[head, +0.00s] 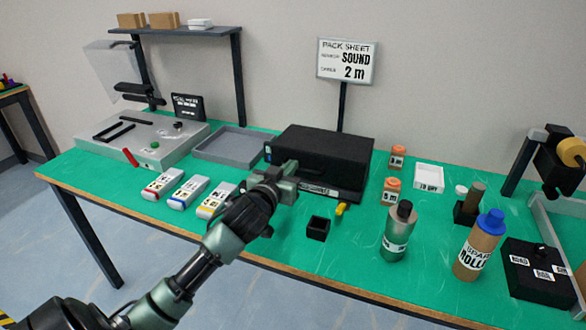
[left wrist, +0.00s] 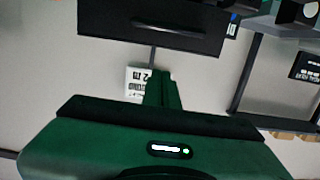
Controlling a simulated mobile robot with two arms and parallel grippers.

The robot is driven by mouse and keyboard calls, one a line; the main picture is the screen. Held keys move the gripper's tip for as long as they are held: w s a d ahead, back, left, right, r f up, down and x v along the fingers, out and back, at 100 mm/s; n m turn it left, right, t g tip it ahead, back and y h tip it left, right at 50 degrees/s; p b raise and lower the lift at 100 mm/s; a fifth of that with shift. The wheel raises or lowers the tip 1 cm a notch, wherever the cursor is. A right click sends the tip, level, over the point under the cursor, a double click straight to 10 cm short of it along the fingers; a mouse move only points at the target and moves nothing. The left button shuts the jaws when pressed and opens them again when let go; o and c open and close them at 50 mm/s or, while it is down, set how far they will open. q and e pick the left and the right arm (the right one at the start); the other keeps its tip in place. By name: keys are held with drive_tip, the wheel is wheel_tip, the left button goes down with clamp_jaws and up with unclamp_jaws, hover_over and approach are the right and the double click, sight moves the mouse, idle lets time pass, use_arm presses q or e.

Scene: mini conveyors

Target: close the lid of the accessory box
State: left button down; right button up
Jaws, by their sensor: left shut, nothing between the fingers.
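The black accessory box (head: 335,150) stands at the back middle of the green table, with a pale label strip low on its front. Its broad dark top looks down over the body; I cannot tell whether a gap is left under the lid. In the left wrist view, the dark box (left wrist: 150,30) fills the upper middle, upside down. My left gripper (head: 290,182) is shut and empty, in front of the box's lower left front, which it partly hides. Its shut fingers also show in the left wrist view (left wrist: 162,88). Whether they touch the box is unclear. My right gripper is not in view.
A grey tray (head: 233,147) lies left of the box. Several labelled packs (head: 190,190) lie front left. A sign (head: 346,61) rises behind the box.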

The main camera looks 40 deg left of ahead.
use_arm(q)
drive_tip(key=w+a+f, duration=0.1)
drive_tip(key=w+f, duration=0.3)
drive_tip(key=w, duration=0.2)
drive_tip(key=shift+w+a+f, duration=0.3)
drive_tip(key=shift+f, duration=0.05)
drive_tip(key=f, duration=0.1)
drive_tip(key=s+f, duration=0.1)
drive_tip(key=shift+d+f+b, duration=0.15)
drive_tip(key=shift+f+b, duration=0.15)
drive_tip(key=shift+b, duration=0.05)
drive_tip(key=shift+s, duration=0.1)
